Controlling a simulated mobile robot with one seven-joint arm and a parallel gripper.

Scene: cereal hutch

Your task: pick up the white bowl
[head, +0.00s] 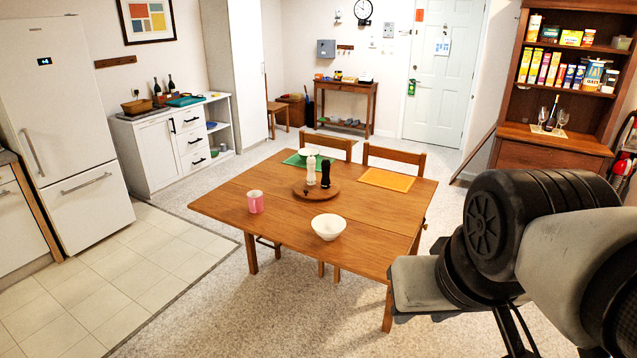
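The white bowl (328,226) stands upright near the front edge of the wooden dining table (370,242), right of a pink mug, and looks empty. My arm fills the lower right of the head view, its grey and black links partly in front of the table's right side. I cannot make out my gripper or its fingertips. The arm is apart from the bowl in the picture. A second pale bowl (308,153) sits on a green placemat at the table's far side.
The pink mug (256,202) stands left of the bowl. Behind it, a round wooden board (314,194) holds a white and a black mill. A yellow placemat (388,180) lies at the far right. Two chairs stand behind the table. The tabletop around the bowl is clear.

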